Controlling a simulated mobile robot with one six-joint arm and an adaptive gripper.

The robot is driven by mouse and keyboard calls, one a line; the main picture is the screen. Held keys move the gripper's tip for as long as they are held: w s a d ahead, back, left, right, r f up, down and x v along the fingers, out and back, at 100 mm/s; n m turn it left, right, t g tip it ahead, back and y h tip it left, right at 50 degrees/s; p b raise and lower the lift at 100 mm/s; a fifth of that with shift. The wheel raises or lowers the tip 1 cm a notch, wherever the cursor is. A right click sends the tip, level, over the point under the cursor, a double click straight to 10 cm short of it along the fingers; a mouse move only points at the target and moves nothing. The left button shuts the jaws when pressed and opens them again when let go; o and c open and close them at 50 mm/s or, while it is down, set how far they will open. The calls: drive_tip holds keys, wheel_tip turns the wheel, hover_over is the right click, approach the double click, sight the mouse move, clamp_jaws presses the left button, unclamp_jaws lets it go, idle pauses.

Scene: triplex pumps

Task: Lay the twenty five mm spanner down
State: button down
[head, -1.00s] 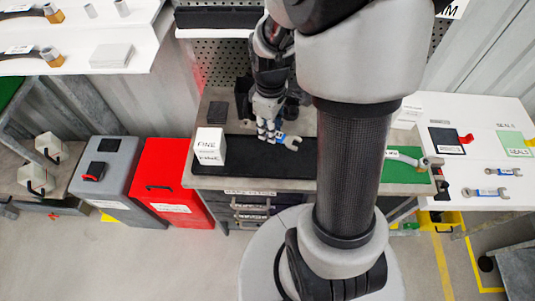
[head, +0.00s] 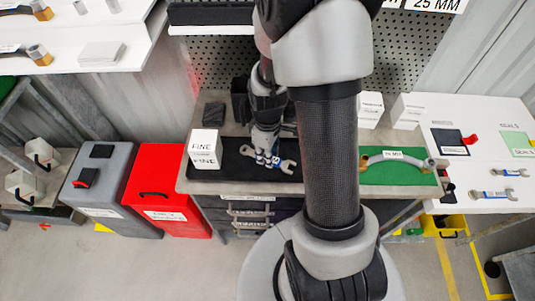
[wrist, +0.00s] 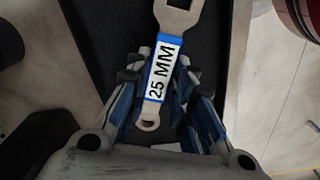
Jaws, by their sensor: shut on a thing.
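The spanner labelled 25 MM (wrist: 164,70) has a blue band with a white label, an open jaw at one end and a small ring at the other.
A white box marked FINE (head: 204,149) stands on the mat's left end. A green mat (head: 385,178) with a curved hose (head: 395,156) is to the right. Two spanners (head: 495,194) lie on the right white table (head: 470,180). A red bin (head: 168,190) stands left of the bench.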

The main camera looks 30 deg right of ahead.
drive_tip(key=shift+f, duration=0.2)
drive_tip(key=c, duration=1.4)
unclamp_jaws()
drive_tip(key=shift+r, duration=0.1)
drive_tip(key=s+a+r+m+t+p, duration=0.1)
drive_tip(key=a+r+p, duration=0.1)
drive_tip(key=r, duration=0.9)
drive_tip(key=s+a+r+m+t+p, duration=0.1)
drive_tip(key=s+a+r+p, duration=0.15)
drive_tip(key=r, duration=0.85)
drive_tip(key=s+a+r+m+t, duration=0.1)
drive_tip(key=s+a+r, duration=0.1)
drive_tip(key=s+r, duration=0.1)
drive_tip(key=s+a+r+m, duration=0.2)
drive_tip(key=s, duration=0.1)
drive_tip(key=s+a+r+m+t, duration=0.1)
drive_tip(key=s+a+r, duration=0.1)
drive_tip(key=s+r, duration=0.1)
drive_tip(key=shift+s+a+r+m+t, duration=0.15)
drive_tip(key=shift+s+r+m+t, duration=0.15)
drive_tip(key=shift+s, duration=0.1)
